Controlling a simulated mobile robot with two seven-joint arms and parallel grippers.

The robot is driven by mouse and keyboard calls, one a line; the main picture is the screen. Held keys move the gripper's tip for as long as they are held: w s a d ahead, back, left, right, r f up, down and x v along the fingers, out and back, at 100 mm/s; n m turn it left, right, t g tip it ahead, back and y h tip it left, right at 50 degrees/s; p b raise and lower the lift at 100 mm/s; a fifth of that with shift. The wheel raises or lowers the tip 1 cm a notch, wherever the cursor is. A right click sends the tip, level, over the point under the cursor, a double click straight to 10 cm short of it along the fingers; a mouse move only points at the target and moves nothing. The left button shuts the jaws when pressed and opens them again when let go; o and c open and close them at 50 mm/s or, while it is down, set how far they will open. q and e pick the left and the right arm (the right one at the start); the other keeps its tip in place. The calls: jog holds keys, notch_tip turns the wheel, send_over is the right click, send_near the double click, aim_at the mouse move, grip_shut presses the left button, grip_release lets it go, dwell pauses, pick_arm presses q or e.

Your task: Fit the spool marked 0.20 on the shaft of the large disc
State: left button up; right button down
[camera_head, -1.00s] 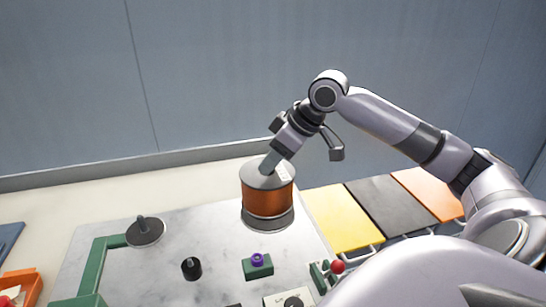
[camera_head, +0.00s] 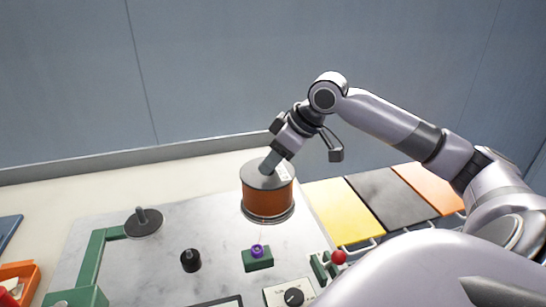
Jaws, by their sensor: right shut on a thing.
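A copper-wound spool (camera_head: 267,197) with grey flanges stands upright over the large disc (camera_head: 268,220) at the back right of the marbled plate. It has a pale label on top, too small to read. My right gripper (camera_head: 269,163) reaches down from the upper right and is shut on the top middle of the spool. The disc shows only as a thin rim under the spool; its shaft is hidden. I cannot tell whether the spool touches the disc. My left gripper is out of view.
A smaller dark disc with a short upright shaft (camera_head: 143,222) stands at the left beside a green arm (camera_head: 92,258). A black knob (camera_head: 190,260), a green block with a purple ring (camera_head: 258,258) and a red-knobbed lever (camera_head: 338,257) stand in front. Yellow, black and orange panels lie right.

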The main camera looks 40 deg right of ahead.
jog(key=shift+r, duration=0.1)
jog(key=c, duration=0.7)
grip_release()
jog(key=shift+o, duration=0.2)
jog(key=shift+s+f, duration=0.1)
jog(key=shift+f, duration=0.3)
jog(key=shift+b+v, duration=0.8)
jog(key=shift+v, duration=2.95)
jog(key=shift+r, duration=0.15)
